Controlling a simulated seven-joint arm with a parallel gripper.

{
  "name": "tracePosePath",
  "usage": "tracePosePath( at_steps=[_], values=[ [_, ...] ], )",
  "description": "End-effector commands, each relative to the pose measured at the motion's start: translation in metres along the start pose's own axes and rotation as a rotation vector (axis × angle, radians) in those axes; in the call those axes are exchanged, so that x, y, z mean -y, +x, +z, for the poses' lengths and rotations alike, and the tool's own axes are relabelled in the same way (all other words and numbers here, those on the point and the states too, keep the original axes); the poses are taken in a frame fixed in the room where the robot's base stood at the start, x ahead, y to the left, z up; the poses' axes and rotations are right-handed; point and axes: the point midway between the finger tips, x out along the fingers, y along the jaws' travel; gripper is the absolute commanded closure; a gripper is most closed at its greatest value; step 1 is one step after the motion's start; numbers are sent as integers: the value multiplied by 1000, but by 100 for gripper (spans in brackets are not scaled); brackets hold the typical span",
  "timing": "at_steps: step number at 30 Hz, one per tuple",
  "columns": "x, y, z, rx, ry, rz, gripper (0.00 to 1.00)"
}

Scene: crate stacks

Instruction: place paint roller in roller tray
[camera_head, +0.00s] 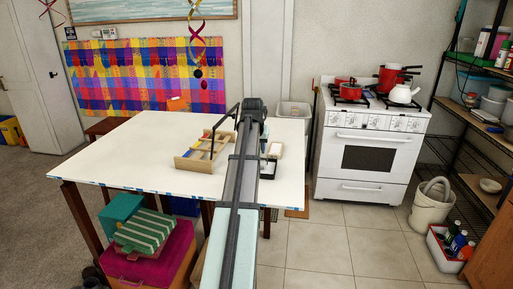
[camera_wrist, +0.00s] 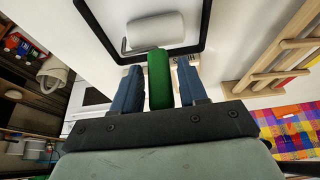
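The paint roller shows in the wrist view, with a green handle (camera_wrist: 159,80) and a white sleeve (camera_wrist: 157,27) on a thin grey wire. The blue fingers of my gripper (camera_wrist: 158,72) stand on both sides of the green handle and appear shut on it. The sleeve shows inside the outline of a dark-rimmed shape that looks like the roller tray (camera_wrist: 83,14). I cannot tell whether the sleeve touches the tray. In the head view my arm hides the gripper and most of the roller.
A wooden divided rack (camera_head: 198,163) stands on the white table (camera_head: 130,150), left of my arm; it also shows at right in the wrist view (camera_wrist: 270,72). The left part of the table is clear. A white stove (camera_head: 370,160) stands at right.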

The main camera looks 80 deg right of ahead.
Motion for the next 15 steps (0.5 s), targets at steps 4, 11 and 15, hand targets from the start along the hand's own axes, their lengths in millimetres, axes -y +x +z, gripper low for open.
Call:
tracePosePath(
  at_steps=[4,11,15],
  values=[
    [0,0,0,0,0,0,45],
    [0,-1,0,0,0,0,45],
    [0,-7,-1,0,0,0,45]
  ],
)
